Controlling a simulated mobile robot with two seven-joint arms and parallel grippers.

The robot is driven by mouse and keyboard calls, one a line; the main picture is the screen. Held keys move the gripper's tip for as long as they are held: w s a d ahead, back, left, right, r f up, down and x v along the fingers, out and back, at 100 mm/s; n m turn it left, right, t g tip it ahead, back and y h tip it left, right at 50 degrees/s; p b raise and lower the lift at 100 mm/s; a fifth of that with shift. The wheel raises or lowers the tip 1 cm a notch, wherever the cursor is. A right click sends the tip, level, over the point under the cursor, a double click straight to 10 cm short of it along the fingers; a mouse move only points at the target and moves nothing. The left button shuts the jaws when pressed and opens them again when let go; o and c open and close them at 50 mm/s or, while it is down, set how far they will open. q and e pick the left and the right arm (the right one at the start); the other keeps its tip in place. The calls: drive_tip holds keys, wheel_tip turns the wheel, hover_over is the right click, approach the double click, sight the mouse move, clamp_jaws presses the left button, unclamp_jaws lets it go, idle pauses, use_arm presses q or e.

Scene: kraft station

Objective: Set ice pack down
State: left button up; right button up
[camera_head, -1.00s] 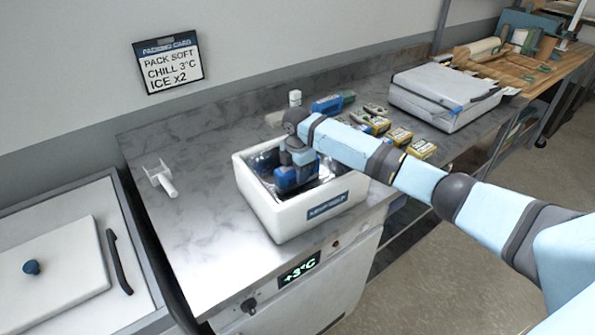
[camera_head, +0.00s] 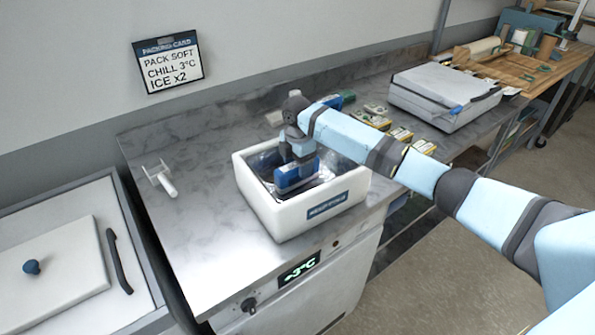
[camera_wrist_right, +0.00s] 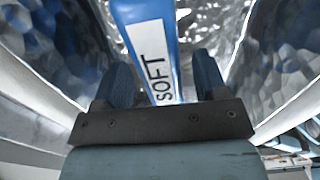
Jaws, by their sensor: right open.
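The blue ice pack (camera_head: 297,178) stands on edge inside the white, foil-lined cooler box (camera_head: 306,222). In the right wrist view the ice pack (camera_wrist_right: 150,30) shows a white label reading SOFT and lies between the two fingers. My right gripper (camera_head: 299,155) reaches down into the box from above, over the pack. In the wrist view the gripper (camera_wrist_right: 162,70) is open, with a finger on each side of the pack and gaps beside it. The pack's lower edge is hidden. My left gripper is not in view.
A packing card (camera_head: 168,63) hangs on the wall. A white bracket-like tool (camera_head: 161,178) lies left of the box. Several small yellow-labelled packs (camera_head: 400,134) and a white case (camera_head: 443,97) are at the right. The grey counter (camera_head: 205,220) left of the box is mostly clear.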

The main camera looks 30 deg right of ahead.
wheel_tip(320, 180, up, 9)
drive_tip(key=shift+r, duration=0.2)
idle(0.6)
